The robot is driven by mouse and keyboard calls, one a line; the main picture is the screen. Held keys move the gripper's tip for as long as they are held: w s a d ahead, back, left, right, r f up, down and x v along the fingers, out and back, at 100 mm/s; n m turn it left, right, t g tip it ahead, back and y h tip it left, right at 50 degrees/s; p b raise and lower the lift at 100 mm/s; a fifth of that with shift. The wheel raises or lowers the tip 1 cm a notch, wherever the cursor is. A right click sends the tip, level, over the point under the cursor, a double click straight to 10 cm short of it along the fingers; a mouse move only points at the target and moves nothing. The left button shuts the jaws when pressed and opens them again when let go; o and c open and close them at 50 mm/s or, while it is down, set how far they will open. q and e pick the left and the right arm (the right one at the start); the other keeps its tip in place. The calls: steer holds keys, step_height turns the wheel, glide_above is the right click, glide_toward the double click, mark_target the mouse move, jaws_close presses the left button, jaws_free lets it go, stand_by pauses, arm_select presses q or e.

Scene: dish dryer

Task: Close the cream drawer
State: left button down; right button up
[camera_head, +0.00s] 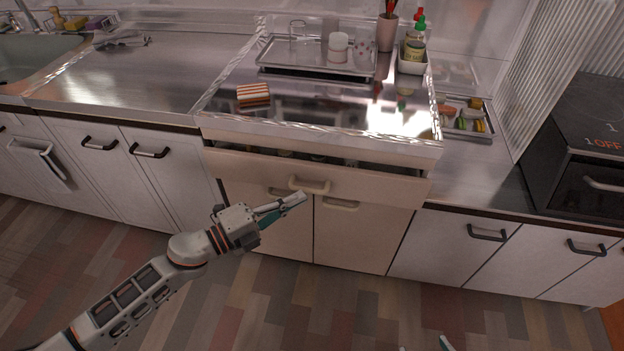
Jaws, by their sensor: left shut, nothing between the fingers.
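The cream drawer (350,184) under the raised steel worktop stands partly pulled out, with a dark gap along its top edge and some contents faintly visible inside. Its cream handle (309,186) is at the middle of its front. My left gripper (301,198) is shut and empty; its fingertips are close to the handle, just below and in front of it, and I cannot tell whether they touch. Of my right gripper, only what look like fingertips (445,343) show at the bottom edge, too little to tell its state.
Cream cupboard doors (362,238) lie below the drawer. White cupboards with black handles (486,234) flank it. The steel worktop (330,110) above holds a tray (315,67) and a striped sponge (253,95). The wooden floor (300,300) in front is clear.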

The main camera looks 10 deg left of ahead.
mark_target(307, 169)
arm_select(q)
steer(key=w+d, duration=0.1)
steer(key=w, duration=0.1)
steer(key=w+d, duration=0.2)
steer(key=w, duration=0.1)
steer(key=shift+w+f+b, duration=0.15)
steer(key=shift+w+b, duration=0.2)
steer(key=shift+w, duration=0.5)
arm_select(e)
steer(key=shift+a, duration=0.15)
arm_select(q)
steer(key=shift+w, duration=0.2)
steer(key=w, duration=0.3)
steer(key=shift+w+b, duration=0.25)
steer(key=shift+b, duration=0.1)
steer(key=shift+w, duration=0.3)
steer(key=shift+w+a+r, duration=0.1)
steer(key=shift+a+r, duration=0.05)
steer(key=shift+r, duration=0.2)
arm_select(e)
steer(key=shift+a+r, duration=0.15)
steer(key=shift+r, duration=0.05)
